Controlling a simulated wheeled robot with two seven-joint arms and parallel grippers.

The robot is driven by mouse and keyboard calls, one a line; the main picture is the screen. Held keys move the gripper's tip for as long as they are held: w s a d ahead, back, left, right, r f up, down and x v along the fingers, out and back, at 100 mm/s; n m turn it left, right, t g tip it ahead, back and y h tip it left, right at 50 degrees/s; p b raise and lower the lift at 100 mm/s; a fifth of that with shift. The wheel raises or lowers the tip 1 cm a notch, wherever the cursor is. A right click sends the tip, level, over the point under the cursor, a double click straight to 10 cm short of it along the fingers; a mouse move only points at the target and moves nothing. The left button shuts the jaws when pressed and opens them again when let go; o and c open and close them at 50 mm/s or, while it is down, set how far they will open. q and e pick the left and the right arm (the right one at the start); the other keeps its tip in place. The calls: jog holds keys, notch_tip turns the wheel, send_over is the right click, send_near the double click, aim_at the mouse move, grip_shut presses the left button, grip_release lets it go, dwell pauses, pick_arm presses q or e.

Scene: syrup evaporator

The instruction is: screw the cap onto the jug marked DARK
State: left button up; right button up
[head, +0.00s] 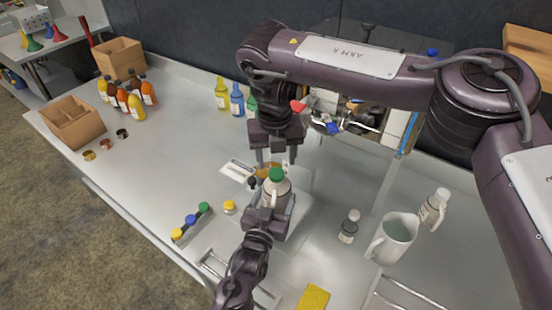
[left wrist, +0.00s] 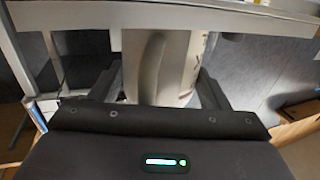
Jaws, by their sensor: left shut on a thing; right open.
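A pale jug (head: 275,193) with a green cap (head: 277,174) at its mouth stands near the middle of the table in the head view. I cannot tell how far the cap is threaded. My left gripper (head: 272,208) is shut on the jug's body from the front. In the left wrist view the jug (left wrist: 190,70) sits between the fingers, with its handle and part of a dark marking showing; the full word is not readable. My right gripper (head: 276,160) is open, pointing down just above and behind the green cap, apart from it.
A rack of yellow, blue and green caps (head: 190,221) and a loose yellow cap (head: 229,207) lie to the left. A yellow sponge (head: 313,297) lies in front.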

aim_at(276, 173)
jog(key=shift+r, duration=0.1)
jog(key=shift+w+a+r+n, duration=0.1)
jog(key=shift+a+r+n, duration=0.25)
jog(key=shift+r+n, duration=0.7)
jog(key=shift+n, duration=0.45)
jog(key=shift+s+d+r+n, duration=0.15)
jog(key=shift+r+n, duration=0.15)
jog(key=shift+n, duration=0.25)
jog(key=shift+s+d+r+n, duration=0.15)
jog(key=shift+r+n, duration=0.15)
jog(key=shift+n, duration=0.25)
jog(key=shift+w, duration=0.1)
jog(key=f, duration=0.8)
jog(key=shift+w, duration=0.3)
